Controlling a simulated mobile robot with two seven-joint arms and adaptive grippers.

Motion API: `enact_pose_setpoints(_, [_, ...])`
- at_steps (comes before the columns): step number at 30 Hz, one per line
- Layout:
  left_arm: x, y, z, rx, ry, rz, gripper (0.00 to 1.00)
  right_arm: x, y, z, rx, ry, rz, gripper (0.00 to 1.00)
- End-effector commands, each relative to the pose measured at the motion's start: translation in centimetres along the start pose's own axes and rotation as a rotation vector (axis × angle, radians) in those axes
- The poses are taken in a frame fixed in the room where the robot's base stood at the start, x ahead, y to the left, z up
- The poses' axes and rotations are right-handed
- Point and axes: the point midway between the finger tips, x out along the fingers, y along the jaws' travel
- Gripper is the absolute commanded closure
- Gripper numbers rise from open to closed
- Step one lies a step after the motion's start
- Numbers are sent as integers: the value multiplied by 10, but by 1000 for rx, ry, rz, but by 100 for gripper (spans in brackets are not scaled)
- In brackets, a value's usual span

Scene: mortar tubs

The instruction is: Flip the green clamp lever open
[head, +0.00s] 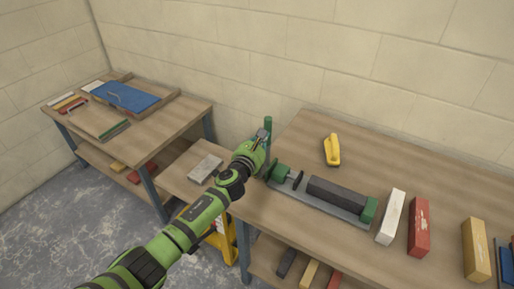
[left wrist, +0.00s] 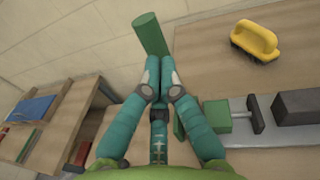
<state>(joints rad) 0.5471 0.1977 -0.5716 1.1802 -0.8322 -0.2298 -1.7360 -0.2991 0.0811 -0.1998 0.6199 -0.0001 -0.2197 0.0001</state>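The green lever (head: 268,124) stands upright at the left end of a clamp, by the table's left edge. In the left wrist view the lever (left wrist: 150,34) rises from just beyond my fingertips, its lower part hidden behind them. The clamp has a grey rail (head: 318,203), a green block (head: 282,172) with a dark T-shaped screw, and a green end jaw (head: 369,210). My left gripper (left wrist: 159,66) has its fingertips together with no clear gap; it also shows in the head view (head: 262,142). I cannot tell whether it touches the lever. My right gripper is not in view.
A dark block (head: 336,195) lies on the rail. A yellow brush (head: 332,150) sits behind it. White (head: 391,217), red (head: 419,227) and yellow (head: 476,250) blocks lie right. A second table (head: 165,115) stands left. The rear of the table is mostly clear.

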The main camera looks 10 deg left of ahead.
Motion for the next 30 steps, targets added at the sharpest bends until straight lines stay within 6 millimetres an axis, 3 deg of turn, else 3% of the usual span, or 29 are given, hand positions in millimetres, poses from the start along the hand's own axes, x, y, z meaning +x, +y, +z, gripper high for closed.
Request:
enact_pose_setpoints(9, [16, -3, 4, 0, 1, 0, 100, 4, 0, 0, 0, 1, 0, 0])
enact_pose_setpoints(30, [17, -2, 14, 0, -3, -2, 100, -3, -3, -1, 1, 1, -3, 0])
